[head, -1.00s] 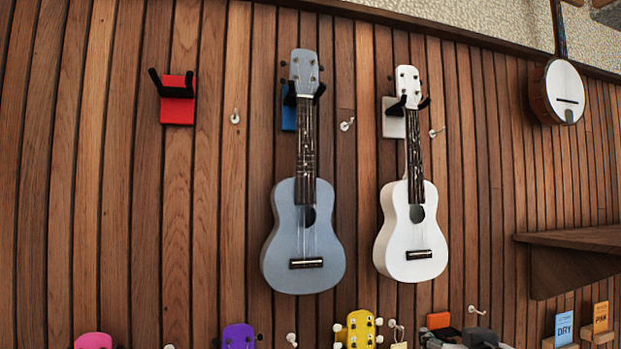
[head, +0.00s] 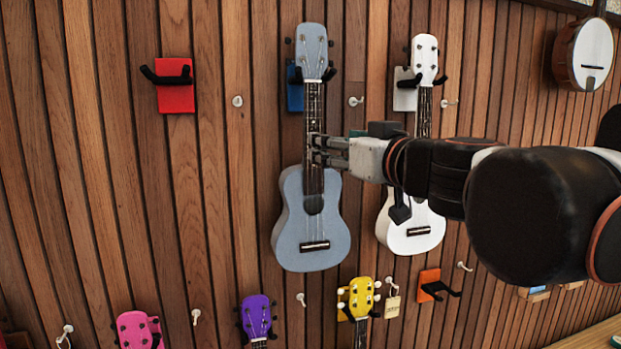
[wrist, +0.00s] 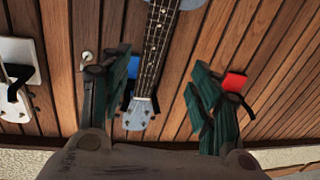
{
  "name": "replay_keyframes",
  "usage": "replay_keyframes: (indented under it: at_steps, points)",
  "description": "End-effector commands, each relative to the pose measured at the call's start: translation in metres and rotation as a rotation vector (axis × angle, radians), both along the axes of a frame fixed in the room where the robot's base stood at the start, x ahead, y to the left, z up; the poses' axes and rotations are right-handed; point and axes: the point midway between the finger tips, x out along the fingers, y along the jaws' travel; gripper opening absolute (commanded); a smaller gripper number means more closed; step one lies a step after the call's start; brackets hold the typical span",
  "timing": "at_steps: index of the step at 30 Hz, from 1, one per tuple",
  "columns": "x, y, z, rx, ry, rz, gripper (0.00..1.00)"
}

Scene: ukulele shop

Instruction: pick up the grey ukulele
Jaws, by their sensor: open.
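The grey ukulele (head: 311,225) hangs upright on the wall in the head view, its headstock in the black prongs of a blue hanger (head: 295,92). My gripper (head: 318,150) reaches in from the right and is at its neck, just above the body. In the wrist view, which looks up the wall upside down, my open gripper (wrist: 160,88) has one finger on each side of the ukulele's dark neck (wrist: 158,45). The headstock (wrist: 138,113) shows lower down. Whether a finger touches the neck I cannot tell.
A white ukulele (head: 411,226) hangs close on the right, partly behind my arm. A red hanger (head: 175,88) at left and an orange one (head: 430,285) at lower right are empty. Pink (head: 139,330), purple (head: 257,318) and yellow (head: 359,298) ukuleles hang below. A banjo (head: 583,54) is upper right.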

Motion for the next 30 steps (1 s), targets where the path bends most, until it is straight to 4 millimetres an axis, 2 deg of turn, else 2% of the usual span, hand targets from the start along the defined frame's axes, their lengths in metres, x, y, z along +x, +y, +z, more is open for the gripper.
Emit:
replay_keyframes:
  at_steps: [9, 20, 30]
  points:
    - [0.047, 0.022, 0.001, 0.000, -0.001, -0.001, 0.57]
    - [0.070, 0.030, 0.002, 0.000, -0.001, -0.002, 0.57]
    - [0.108, 0.042, 0.007, 0.000, -0.001, -0.002, 0.57]
